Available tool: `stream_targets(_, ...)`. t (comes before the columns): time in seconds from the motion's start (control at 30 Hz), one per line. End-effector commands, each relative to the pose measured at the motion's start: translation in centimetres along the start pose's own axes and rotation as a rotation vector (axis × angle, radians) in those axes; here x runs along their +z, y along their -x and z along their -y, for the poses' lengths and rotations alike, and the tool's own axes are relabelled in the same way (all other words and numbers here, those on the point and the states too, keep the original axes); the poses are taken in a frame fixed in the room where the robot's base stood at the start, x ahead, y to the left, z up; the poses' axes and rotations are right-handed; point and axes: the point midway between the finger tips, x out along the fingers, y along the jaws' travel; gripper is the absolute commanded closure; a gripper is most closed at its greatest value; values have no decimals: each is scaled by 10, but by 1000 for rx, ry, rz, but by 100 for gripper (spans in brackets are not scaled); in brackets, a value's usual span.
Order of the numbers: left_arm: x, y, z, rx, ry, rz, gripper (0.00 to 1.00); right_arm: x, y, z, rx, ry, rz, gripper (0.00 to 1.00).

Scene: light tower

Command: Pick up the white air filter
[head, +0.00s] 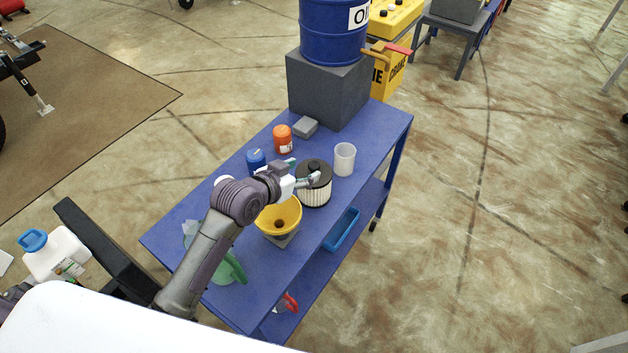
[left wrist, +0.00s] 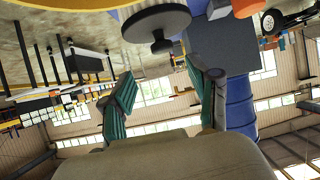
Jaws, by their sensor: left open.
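The white air filter (head: 315,194) stands upright on the blue cart, with pleated white sides and a black cap with a knob. In the left wrist view, which looks upside down, the filter's dark cap (left wrist: 156,22) shows at the top edge. My left gripper (head: 298,174) is open and empty, its fingers just above and beside the filter's cap. In the left wrist view its green-padded fingers (left wrist: 163,97) are spread apart, with nothing between them. My right gripper is not in view.
A yellow funnel (head: 278,216) sits close beside the filter, under my left arm. A white cup (head: 344,159), orange jar (head: 283,139) and blue jar (head: 256,161) stand nearby. A grey box (head: 325,92) carries a blue drum (head: 333,30) at the far end of the blue cart (head: 383,150).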

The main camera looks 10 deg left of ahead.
Motion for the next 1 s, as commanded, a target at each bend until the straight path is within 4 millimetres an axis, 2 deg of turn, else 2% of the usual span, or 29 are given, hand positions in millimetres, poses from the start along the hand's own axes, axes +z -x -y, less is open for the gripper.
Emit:
stream_targets(0.03, -1, -8, 1, -1, 1, 0, 39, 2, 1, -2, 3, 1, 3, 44)
stream_targets(0.17, 0, -20, 0, -1, 1, 0, 39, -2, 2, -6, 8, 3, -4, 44)
stream_targets(0.4, 3, -38, 2, 0, 2, 2, 39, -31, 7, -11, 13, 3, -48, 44)
stream_targets(0.7, 8, -72, 4, -1, 0, 0, 39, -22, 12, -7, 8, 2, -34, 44)
stream_targets(1.0, 8, -75, 4, -2, -1, 0, 41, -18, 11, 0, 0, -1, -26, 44)
